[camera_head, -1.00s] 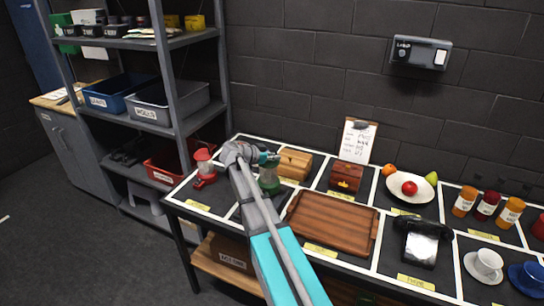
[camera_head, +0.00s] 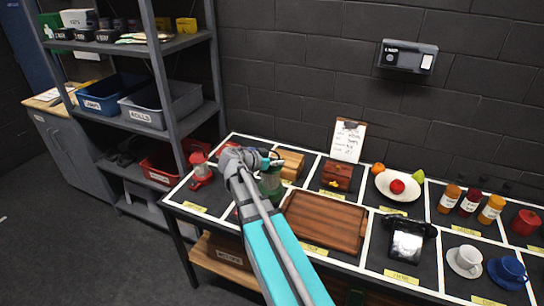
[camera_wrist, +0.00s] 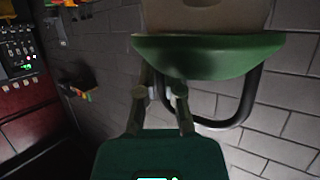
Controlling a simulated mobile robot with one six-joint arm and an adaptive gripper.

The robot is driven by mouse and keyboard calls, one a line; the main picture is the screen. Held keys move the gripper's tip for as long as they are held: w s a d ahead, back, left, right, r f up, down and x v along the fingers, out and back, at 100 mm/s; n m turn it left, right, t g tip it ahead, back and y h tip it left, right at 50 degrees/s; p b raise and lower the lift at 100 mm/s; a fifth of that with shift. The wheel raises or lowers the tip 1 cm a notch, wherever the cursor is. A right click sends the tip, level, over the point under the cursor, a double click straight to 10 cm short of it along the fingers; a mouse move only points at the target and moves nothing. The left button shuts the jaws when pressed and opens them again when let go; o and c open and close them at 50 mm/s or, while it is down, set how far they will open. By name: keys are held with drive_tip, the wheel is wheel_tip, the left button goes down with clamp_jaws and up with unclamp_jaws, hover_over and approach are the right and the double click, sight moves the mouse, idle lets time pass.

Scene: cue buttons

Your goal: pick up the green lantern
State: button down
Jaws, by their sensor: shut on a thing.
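The green lantern (camera_head: 270,186) stands near the left end of the table, partly hidden behind my arm. My gripper (camera_head: 272,163) is at its upper part, shut on it. In the wrist view, the lantern's green rim (camera_wrist: 212,56) and its dark curved handle (camera_wrist: 246,100) fill the upper middle. My gripper's fingers (camera_wrist: 163,88) reach up to it there, close together. Whether the lantern's base touches the table is hidden.
A red lantern (camera_head: 201,170) stands to the left. A wooden box (camera_head: 290,163) is close behind, and a brown wooden tray (camera_head: 324,221) lies to the right. A grey shelf (camera_head: 172,78) stands at the left and a dark block wall (camera_head: 300,60) behind.

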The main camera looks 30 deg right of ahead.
drive_tip(key=shift+s+a+r, duration=0.15)
drive_tip(key=shift+s+r, duration=0.3)
drive_tip(key=shift+s, duration=0.4)
drive_tip(key=shift+s, duration=0.15)
